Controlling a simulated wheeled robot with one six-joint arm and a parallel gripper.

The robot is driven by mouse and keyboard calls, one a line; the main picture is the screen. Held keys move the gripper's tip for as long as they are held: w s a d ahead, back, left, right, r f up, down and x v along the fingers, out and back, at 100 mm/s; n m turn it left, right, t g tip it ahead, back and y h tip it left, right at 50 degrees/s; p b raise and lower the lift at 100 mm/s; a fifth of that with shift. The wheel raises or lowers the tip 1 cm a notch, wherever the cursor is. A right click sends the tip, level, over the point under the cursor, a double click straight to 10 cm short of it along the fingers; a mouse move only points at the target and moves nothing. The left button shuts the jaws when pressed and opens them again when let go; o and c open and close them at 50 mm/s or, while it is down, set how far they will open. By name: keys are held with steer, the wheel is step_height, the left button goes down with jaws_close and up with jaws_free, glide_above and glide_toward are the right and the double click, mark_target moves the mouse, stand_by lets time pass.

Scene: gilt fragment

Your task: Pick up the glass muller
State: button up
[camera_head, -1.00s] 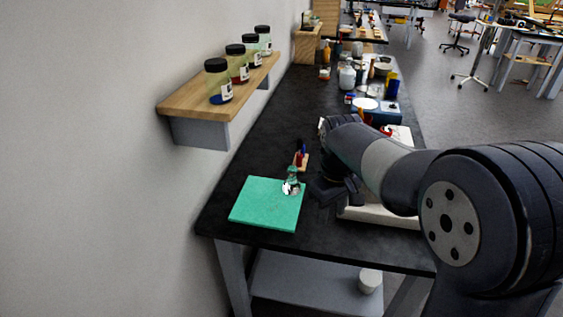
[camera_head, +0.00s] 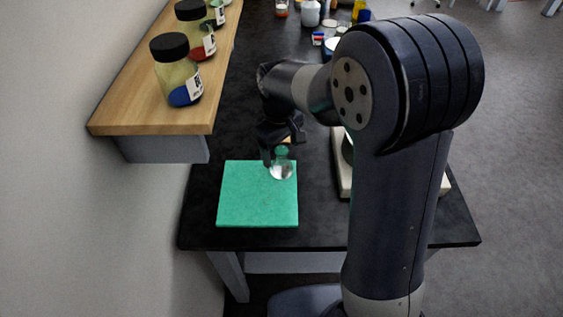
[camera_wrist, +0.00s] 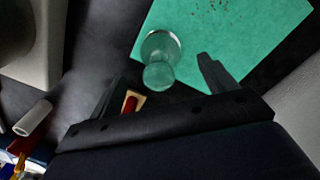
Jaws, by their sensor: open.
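The glass muller (camera_head: 281,170) is a clear knobbed piece on the back right corner of the green mat (camera_head: 250,205). In the wrist view the muller (camera_wrist: 160,48) stands at the mat's edge, with its round knob towards my gripper (camera_wrist: 160,70). The gripper is open, with one finger to each side of the muller in that view. In the head view my gripper (camera_head: 284,150) is right at the muller's far side and partly hides its top. No contact between fingers and glass can be made out.
A pale tray (camera_head: 342,175) stands right of the mat, partly behind my arm. A small wooden block with a red piece (camera_wrist: 130,103) lies close to one finger. A wooden shelf (camera_head: 125,110) with several jars juts from the wall at left.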

mark_target(281, 160)
steer(key=shift+f+p, duration=0.3)
steer(key=shift+f, duration=2.1)
steer(key=c, duration=1.3)
